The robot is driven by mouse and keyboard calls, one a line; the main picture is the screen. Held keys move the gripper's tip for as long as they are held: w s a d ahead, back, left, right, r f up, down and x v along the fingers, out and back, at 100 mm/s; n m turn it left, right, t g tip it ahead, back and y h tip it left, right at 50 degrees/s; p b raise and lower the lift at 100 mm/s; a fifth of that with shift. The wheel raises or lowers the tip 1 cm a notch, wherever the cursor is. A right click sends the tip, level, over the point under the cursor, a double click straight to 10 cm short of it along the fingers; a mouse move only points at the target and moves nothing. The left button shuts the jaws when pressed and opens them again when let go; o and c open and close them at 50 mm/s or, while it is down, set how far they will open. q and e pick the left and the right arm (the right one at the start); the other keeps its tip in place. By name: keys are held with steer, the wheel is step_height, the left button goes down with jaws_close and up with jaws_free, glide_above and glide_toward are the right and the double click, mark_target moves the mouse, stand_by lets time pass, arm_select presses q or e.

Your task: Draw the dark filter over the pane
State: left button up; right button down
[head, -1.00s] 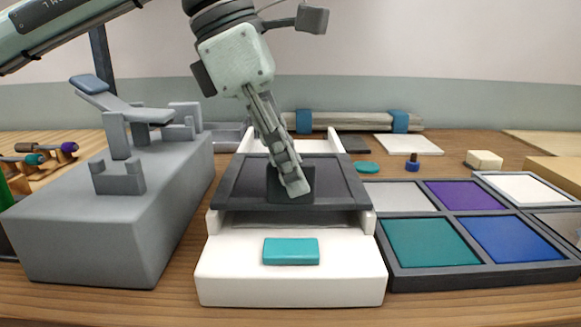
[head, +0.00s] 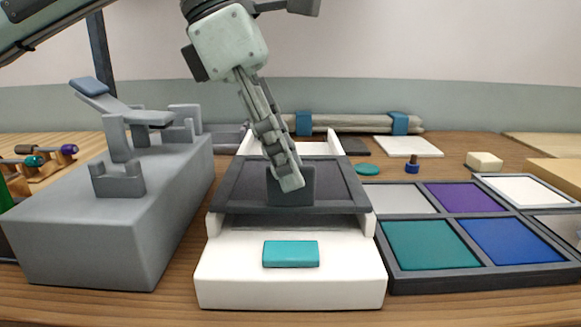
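The dark filter (head: 237,188) is a flat dark-framed panel lying across the white rails of a white box (head: 222,280). A dark upright block, its handle (head: 305,184), stands in its middle. My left gripper (head: 289,183) comes down from the upper left, tilted, with its fingertips in front of the handle. One finger largely hides the other, so I cannot tell whether it grips the handle or how far it is open. I cannot make out a separate pane; whatever lies under the filter is hidden. My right gripper is not in view.
A teal block (head: 291,254) is on the box's front. A grey stepped fixture (head: 100,235) stands close on the left. A dark-framed tray of coloured panels (head: 436,280) lies close on the right. Rolled tubes with blue bands (head: 355,123) lie behind.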

arm_select(q)
steer(key=v, duration=1)
steer(key=shift+r, duration=0.1)
